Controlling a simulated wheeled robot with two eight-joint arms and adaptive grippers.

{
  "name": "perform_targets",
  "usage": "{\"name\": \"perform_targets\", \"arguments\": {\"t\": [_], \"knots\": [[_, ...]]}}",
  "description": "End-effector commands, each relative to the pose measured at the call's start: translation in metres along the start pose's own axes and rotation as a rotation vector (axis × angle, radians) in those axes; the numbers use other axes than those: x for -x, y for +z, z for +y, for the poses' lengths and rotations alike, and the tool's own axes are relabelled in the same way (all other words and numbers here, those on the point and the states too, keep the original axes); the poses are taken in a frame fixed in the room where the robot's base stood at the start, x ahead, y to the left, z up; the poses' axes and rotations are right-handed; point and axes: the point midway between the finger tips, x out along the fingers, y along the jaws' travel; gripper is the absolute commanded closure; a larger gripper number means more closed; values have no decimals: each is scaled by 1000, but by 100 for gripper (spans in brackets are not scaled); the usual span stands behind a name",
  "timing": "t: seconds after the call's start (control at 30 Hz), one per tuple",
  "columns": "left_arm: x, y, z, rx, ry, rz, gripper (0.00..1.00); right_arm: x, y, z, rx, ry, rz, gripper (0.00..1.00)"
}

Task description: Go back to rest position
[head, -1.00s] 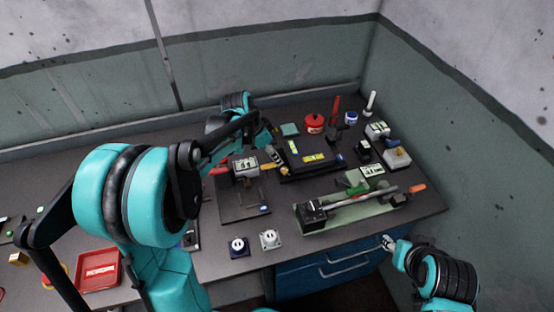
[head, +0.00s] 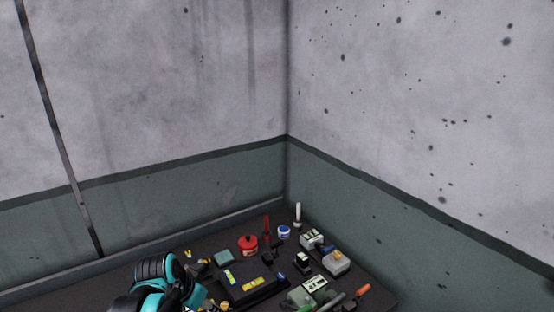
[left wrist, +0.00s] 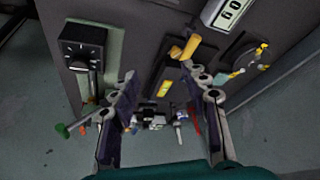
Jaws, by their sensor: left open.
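The left wrist view shows my left gripper (left wrist: 160,82) with its two fingers apart and nothing held between them. Beyond the fingers is a dark panel-like surface with a black dial box (left wrist: 84,48) on a green plate and a yellow handle (left wrist: 184,48). I cannot tell whether the fingers touch any of these. In the head view my teal left arm (head: 152,284) shows at the bottom left, over the workbench; its gripper cannot be made out there. My right gripper is in neither current view.
The dark workbench (head: 92,290) fills the lower head view. It holds a red canister (head: 248,245), a red upright tool (head: 266,228), a blue-and-white jar (head: 284,232), a white stick (head: 298,214) and a black tray (head: 258,295). Walls close off the corner behind; the space above the bench is clear.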

Motion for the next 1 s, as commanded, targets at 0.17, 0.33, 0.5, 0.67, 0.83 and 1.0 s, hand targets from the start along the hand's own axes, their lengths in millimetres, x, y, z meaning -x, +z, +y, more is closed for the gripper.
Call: {"name": "perform_targets", "arguments": {"t": [0.17,0.33,0.5,0.67,0.83,1.0], "knots": [[24,46,36,156,-88,52,54,-6,5,0,0,0,0,60],[32,86,59,293,-152,120,54,-11,8,0,0,0,0,60],[31,110,70,380,-181,172,54,-13,9,0,0,0,0,60],[30,117,73,408,-190,190,54,-13,9,0,0,0,0,60],[31,116,72,410,-190,191,54,-13,9,0,0,0,0,60],[30,116,72,409,-190,190,54,-13,9,0,0,0,0,60]]}}
